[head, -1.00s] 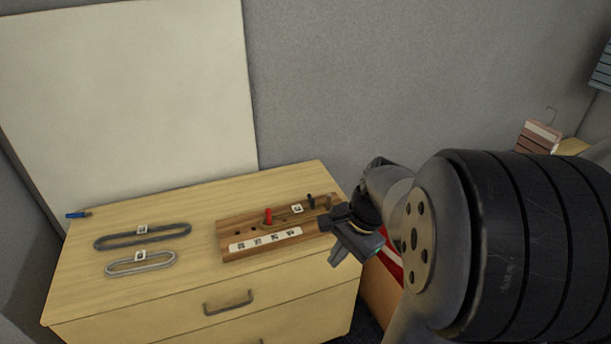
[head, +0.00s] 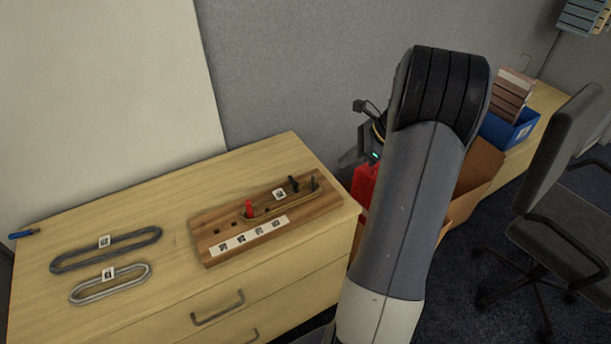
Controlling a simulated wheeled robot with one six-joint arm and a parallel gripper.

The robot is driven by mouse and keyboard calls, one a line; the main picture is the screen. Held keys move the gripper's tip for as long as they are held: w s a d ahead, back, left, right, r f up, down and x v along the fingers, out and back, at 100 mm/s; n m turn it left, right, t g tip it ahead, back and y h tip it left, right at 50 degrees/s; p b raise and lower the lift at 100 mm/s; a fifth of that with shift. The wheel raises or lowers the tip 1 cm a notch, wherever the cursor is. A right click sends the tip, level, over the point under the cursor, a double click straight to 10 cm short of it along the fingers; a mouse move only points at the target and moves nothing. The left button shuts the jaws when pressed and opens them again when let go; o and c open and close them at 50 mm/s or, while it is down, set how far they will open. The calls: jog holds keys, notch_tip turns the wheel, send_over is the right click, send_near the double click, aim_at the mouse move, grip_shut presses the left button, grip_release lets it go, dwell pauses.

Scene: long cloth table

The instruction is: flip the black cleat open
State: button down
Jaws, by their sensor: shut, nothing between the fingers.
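A wooden board (head: 222,222) lies on the light wood cabinet top. A red peg (head: 249,209) stands near its middle. Two small black parts stand at its right end: one nearer the middle (head: 293,184), one at the edge (head: 314,185). One of them is the black cleat; they are too small to tell which, or whether it is flipped. A tan loop (head: 272,210) runs from the red peg toward the black parts. My gripper (head: 348,158) is shut and empty, beyond the cabinet's right end and apart from the board. My arm hides part of it.
A dark grey loop (head: 76,262) and a light grey loop (head: 86,294) lie on the cabinet's left. A blue-handled tool (head: 24,234) lies at the far left. A white panel (head: 100,100) leans behind. Boxes (head: 480,170) and an office chair (head: 560,190) are at right.

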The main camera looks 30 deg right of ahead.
send_near(297, 187)
jog(key=f, duration=0.3)
jog(key=shift+s+d+p, duration=0.25)
jog(key=shift+d+p, duration=0.05)
jog(key=shift+p, duration=0.05)
jog(key=shift+w+a+f+p, duration=0.3)
jog(key=shift+w+a, duration=0.3)
jog(key=shift+a, duration=0.2)
jog(key=shift+w+a+f+p, duration=0.15)
jog(key=shift+w+a+f, duration=0.15)
jog(key=shift+w+a, duration=0.45)
